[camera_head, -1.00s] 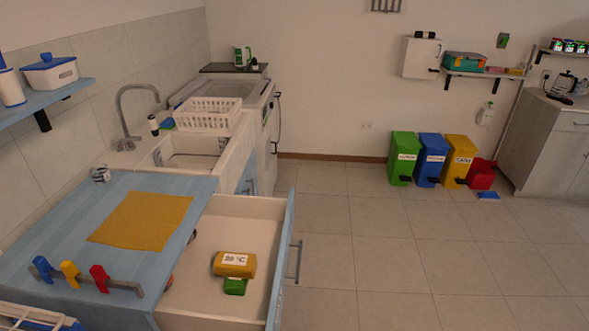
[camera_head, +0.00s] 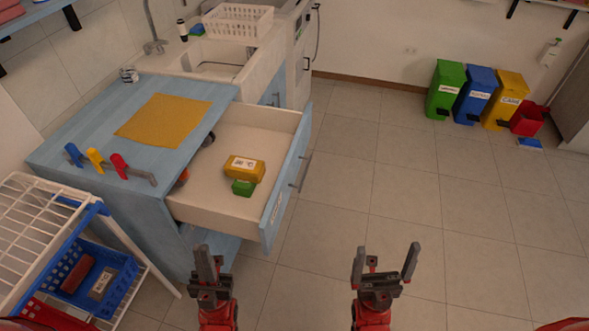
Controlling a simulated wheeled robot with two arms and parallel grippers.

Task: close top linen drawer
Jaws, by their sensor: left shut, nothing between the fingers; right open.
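The top drawer (camera_head: 243,208) of the blue cabinet (camera_head: 165,215) is pulled far out to the right. Its blue front (camera_head: 287,186) carries a grey bar handle (camera_head: 301,172). A yellow box with a white label (camera_head: 243,168) and a green item (camera_head: 243,187) lie inside it. My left gripper (camera_head: 207,263) is shut and empty, in front of the drawer in the picture and apart from it. My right gripper (camera_head: 386,263) is open and empty over the floor, to the right of the drawer.
A white wire rack (camera_head: 45,225) with a blue basket (camera_head: 120,268) stands at the left. A yellow cloth (camera_head: 165,119) and coloured handles (camera_head: 97,157) lie on the countertop. Bins (camera_head: 473,95) stand along the back wall. The floor (camera_head: 400,180) right of the drawer is clear.

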